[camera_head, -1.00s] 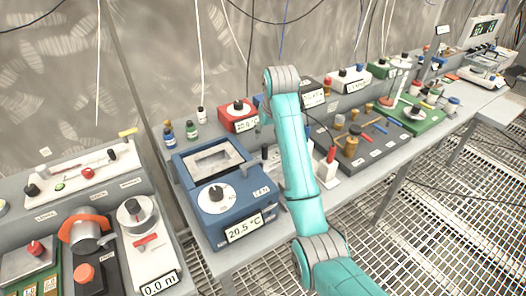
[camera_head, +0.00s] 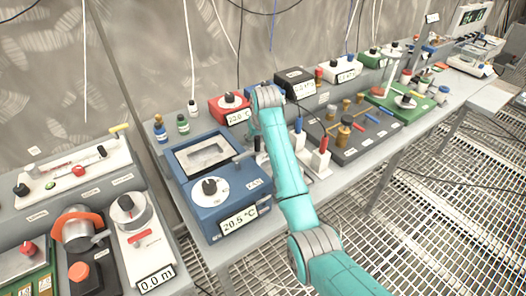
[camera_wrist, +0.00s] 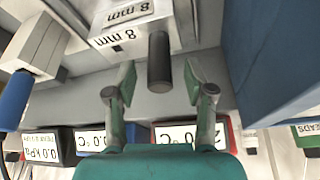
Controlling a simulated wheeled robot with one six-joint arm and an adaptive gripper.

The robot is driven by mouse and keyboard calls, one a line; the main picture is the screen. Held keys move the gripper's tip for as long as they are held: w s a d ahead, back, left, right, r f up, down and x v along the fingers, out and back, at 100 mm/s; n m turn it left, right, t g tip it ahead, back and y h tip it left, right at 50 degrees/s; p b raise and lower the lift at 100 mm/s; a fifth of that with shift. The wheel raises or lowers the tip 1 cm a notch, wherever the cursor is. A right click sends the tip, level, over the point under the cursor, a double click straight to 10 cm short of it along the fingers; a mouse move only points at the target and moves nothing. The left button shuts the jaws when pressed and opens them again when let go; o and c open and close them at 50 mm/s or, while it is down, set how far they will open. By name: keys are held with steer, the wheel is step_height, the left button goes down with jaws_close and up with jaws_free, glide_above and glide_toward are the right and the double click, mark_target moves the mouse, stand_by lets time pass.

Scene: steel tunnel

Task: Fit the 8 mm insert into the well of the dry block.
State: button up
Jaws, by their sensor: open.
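The insert (camera_wrist: 130,14) is a pale block marked "8 mm" with a dark cylindrical handle (camera_wrist: 160,50), at the top of the wrist view. My gripper (camera_wrist: 161,80) is open, with a fingertip on each side of the handle's end and gaps on both sides. A blue unit (camera_head: 250,208) reading 20.5 °C has an open rectangular well (camera_head: 203,155) and stands left of my arm. I take it for the dry block. Its blue wall (camera_wrist: 280,60) fills the right of the wrist view.
White blocks with blue and red handles (camera_head: 321,158) stand right of my arm. A red unit (camera_head: 222,107) and a black unit (camera_head: 294,80) stand behind. Small bottles (camera_head: 182,124) are behind the blue unit. A grey tray (camera_head: 350,150) of fittings lies to the right.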

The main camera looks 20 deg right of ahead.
steer(key=shift+f, duration=0.1)
jaws_close()
stand_by(0.4)
